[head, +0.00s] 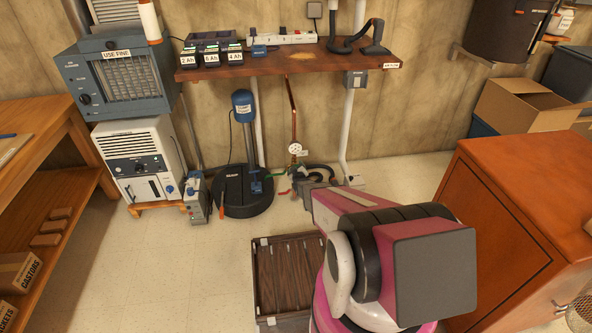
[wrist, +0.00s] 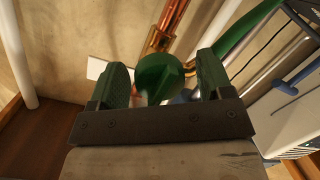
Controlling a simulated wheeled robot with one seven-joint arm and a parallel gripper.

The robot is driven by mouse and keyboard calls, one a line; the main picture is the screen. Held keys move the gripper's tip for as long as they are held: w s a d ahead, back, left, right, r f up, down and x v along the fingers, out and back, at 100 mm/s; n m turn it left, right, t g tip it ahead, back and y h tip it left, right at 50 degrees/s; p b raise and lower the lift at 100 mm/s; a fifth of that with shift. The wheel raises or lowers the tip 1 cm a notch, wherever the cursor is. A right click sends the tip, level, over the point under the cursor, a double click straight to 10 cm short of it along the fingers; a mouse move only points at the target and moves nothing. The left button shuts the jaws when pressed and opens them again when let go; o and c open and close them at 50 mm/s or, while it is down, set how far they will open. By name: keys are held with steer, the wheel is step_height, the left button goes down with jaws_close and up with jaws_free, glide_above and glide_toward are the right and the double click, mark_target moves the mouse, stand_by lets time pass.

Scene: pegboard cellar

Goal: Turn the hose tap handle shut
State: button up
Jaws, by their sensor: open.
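The hose tap sits low on the wall at the lower end of a copper pipe (head: 292,105), under the shelf. A pale round piece (head: 295,149) shows on the pipe. In the wrist view, copper and brass fittings (wrist: 166,30) stand just beyond my gripper (wrist: 163,78). My gripper is open, with dark green fingers on both sides of a green pointed piece (wrist: 158,76), which looks like the tap handle. I cannot tell whether the fingers touch it. Another green length (wrist: 250,32), perhaps hose, runs up to the right. In the head view my arm partly hides the tap.
The wooden shelf (head: 280,67) with chargers and a power strip is above the tap. A black round-based machine (head: 243,192) stands left of it. A dark slatted crate (head: 285,272) lies on the floor in front. An orange-brown cabinet (head: 505,215) stands right.

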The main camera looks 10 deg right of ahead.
steer(key=shift+s, duration=0.1)
steer(key=s+r, duration=0.2)
steer(key=s, duration=0.8)
steer(key=shift+s, duration=0.25)
steer(key=shift+r, duration=0.1)
